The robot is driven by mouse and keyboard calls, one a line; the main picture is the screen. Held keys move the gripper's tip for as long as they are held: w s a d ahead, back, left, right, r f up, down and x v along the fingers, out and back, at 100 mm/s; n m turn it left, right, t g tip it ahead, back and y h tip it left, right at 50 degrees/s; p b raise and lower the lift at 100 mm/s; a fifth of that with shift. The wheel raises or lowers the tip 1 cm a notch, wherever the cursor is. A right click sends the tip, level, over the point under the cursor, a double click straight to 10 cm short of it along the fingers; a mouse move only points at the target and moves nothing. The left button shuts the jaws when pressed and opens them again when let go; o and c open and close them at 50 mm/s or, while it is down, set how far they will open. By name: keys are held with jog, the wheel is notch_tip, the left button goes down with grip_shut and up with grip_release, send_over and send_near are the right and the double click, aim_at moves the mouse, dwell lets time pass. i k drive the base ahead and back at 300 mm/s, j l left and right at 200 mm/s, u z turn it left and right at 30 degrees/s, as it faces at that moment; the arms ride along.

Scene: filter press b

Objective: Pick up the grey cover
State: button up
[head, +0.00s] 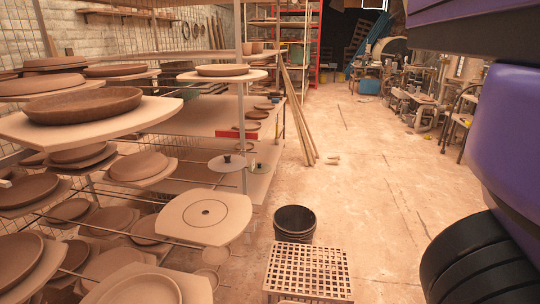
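A thin, round, greyish disc (221,164) with a small dark knob lies among the racks, left of centre in the head view. It is the closest match to the grey cover, but at this size I cannot be sure. It sits lower than the plate on the upright post and above the square board with a ringed disc. My gripper is not in view, so its relation to the disc cannot be seen.
Racks of brown clay plates (85,105) fill the left. A square board (204,217) juts out. A dark bucket (295,224) stands behind a lattice-topped stand (308,271). Wooden poles (297,110) lean on the rack. The floor (380,215) right of the bucket is mostly clear.

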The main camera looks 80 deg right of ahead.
aim_at(227, 163)
jog(key=z, duration=1.6)
jog(key=i+l+z, duration=0.3)
jog(key=l+z, duration=0.15)
jog(key=l, duration=0.3)
jog(key=i+l+z, duration=0.45)
jog(key=l, duration=0.25)
jog(key=i+l+z, duration=0.95)
jog(key=i+u, duration=0.3)
jog(key=i, duration=0.45)
jog(key=i+l+u, duration=0.1)
jog(key=i+u, duration=0.25)
jog(key=i, duration=0.4)
jog(key=i+j+u, duration=0.1)
jog(key=i+u, duration=0.4)
jog(key=i+l+u, duration=0.1)
jog(key=i+u, duration=0.35)
jog(key=i+l+u, duration=0.3)
jog(key=i+u, duration=0.4)
jog(key=u, duration=0.2)
jog(key=i+u, duration=0.15)
jog(key=u, duration=0.25)
jog(key=i+u, duration=0.2)
jog(key=u, duration=0.25)
jog(key=i+l+u, duration=0.15)
jog(key=u, duration=0.25)
jog(key=i+l+u, duration=0.15)
jog(key=u, duration=0.25)
jog(key=i+l+u, duration=0.45)
jog(key=l+u, duration=0.2)
